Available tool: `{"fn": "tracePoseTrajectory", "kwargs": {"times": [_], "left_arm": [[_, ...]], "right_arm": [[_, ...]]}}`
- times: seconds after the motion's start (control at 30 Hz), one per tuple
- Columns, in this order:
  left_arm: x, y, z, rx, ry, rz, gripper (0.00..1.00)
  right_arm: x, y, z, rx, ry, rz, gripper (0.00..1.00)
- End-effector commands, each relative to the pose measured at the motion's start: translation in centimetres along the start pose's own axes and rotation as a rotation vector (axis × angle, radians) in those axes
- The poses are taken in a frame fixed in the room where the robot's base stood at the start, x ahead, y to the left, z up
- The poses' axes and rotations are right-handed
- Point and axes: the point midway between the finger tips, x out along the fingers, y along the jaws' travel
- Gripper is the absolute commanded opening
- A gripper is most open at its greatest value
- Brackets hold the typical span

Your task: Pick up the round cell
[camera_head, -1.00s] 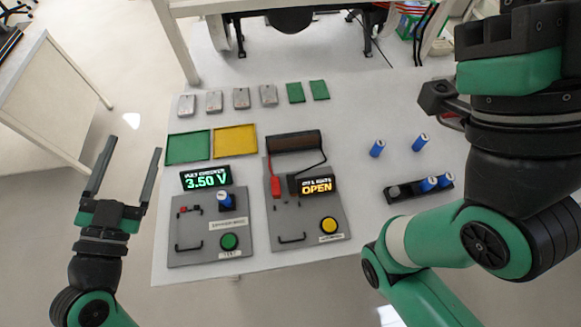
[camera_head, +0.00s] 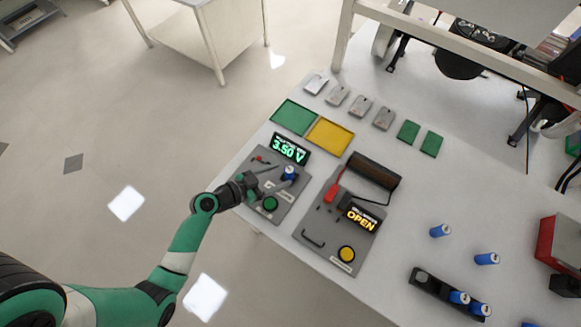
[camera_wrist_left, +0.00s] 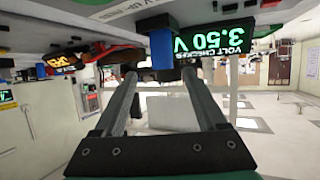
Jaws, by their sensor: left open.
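A blue round cell (camera_head: 289,174) stands on the grey volt checker (camera_head: 262,206), whose display (camera_head: 289,149) reads 3.50 V. My left gripper (camera_head: 275,177) is open, low over the checker, its fingers pointing at this cell. In the left wrist view the cell (camera_wrist_left: 162,48) appears between and just beyond the fingertips (camera_wrist_left: 160,78); whether they touch it I cannot tell. Other blue cells stand on the table (camera_head: 440,230) (camera_head: 487,258), and two sit in a black holder (camera_head: 424,279). My right gripper is out of view.
A second grey station (camera_head: 338,231) with a yellow button and an OPEN display (camera_head: 362,217) stands right of the checker. Green (camera_head: 294,117) and yellow (camera_head: 330,135) trays, grey pouches (camera_head: 361,106) and green plates (camera_head: 408,132) lie behind. A red box (camera_head: 560,240) is at the right.

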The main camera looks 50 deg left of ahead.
Motion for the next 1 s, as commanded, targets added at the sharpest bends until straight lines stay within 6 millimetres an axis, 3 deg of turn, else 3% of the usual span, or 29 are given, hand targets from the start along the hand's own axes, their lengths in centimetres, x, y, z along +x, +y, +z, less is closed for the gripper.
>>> {"fn": "tracePoseTrajectory", "kwargs": {"times": [0.1, 0.37, 0.63, 0.9, 1.0], "left_arm": [[2.2, 0.0, 0.0, 0.004, 0.0, 0.003, 0.74], [3.5, -0.1, 0.1, 0.002, 0.0, 0.0, 0.74], [7.8, -0.4, 0.5, 0.003, 0.001, 0.002, 0.74], [8.4, -0.4, 0.4, 0.002, 0.001, -0.001, 0.74], [8.4, -0.4, 0.5, 0.002, 0.001, -0.001, 0.6]], "right_arm": [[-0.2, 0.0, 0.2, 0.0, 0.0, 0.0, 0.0], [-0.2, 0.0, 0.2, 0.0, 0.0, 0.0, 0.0], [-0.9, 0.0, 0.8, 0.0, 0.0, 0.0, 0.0], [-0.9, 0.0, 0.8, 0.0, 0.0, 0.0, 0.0], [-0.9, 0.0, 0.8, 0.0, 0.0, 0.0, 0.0]]}}
